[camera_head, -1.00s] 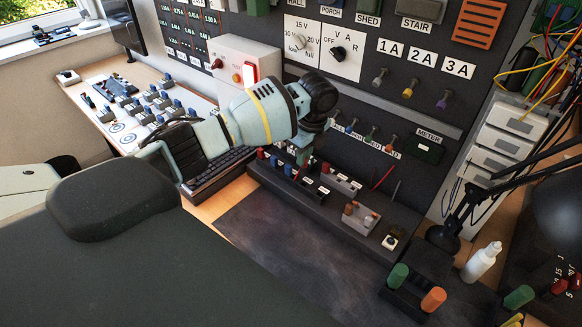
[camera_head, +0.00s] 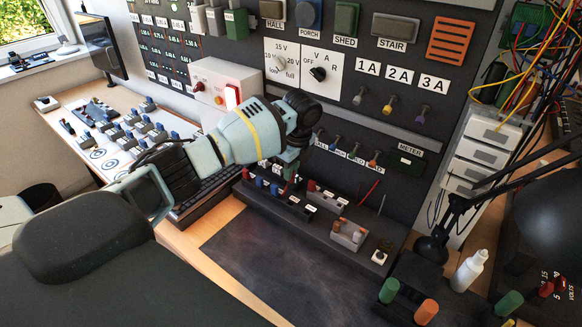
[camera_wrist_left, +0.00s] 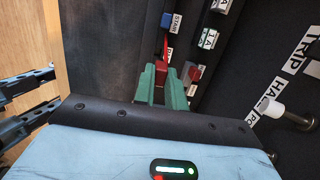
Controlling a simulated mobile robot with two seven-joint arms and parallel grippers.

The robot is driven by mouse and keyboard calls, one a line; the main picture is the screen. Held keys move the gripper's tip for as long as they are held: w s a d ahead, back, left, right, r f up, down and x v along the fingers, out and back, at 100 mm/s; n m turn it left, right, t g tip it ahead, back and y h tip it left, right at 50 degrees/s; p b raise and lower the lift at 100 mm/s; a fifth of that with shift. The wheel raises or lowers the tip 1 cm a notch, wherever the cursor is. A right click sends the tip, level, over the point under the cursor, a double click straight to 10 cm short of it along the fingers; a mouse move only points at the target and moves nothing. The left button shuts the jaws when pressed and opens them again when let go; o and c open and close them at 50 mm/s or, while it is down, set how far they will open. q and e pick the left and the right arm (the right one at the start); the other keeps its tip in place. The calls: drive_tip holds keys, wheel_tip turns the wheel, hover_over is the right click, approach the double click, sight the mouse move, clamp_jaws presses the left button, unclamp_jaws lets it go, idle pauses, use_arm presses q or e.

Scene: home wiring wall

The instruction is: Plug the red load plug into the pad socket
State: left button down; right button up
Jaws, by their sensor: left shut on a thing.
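My left gripper (camera_head: 287,167) reaches in from the left, low over the dark rack at the foot of the wall panel. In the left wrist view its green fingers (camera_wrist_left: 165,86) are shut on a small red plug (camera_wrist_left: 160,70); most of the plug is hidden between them. In the head view the held plug is hidden by the hand. Another red plug (camera_wrist_left: 195,73) stands just right of the fingers. I cannot surely pick out the pad socket; a small white block with a dark top (camera_head: 379,257) sits at the rack's right end. My right gripper is not in view.
Red and blue plugs (camera_head: 259,183) stand close to the hand on the rack. A grey block with brown pegs (camera_head: 348,233) stands further right. A dark mat (camera_head: 270,260) lies clear in front. A black lamp (camera_head: 440,240) and a white bottle (camera_head: 468,270) stand at right.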

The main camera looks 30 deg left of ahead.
sight(291, 182)
use_arm(q)
drive_tip(key=shift+f+b, duration=0.4)
drive_tip(key=shift+f, duration=2.15)
drive_tip(key=shift+f, duration=1.75)
idle(0.8)
drive_tip(key=c, duration=1.4)
unclamp_jaws()
drive_tip(key=shift+o, duration=0.2)
drive_tip(key=shift+d+r, duration=0.2)
drive_tip(key=shift+r, duration=1.1)
drive_tip(key=shift+d+r, duration=0.25)
drive_tip(key=shift+r, duration=1.05)
drive_tip(key=shift+d+r, duration=0.2)
drive_tip(key=shift+r, duration=1.1)
drive_tip(key=shift+s+f, duration=0.1)
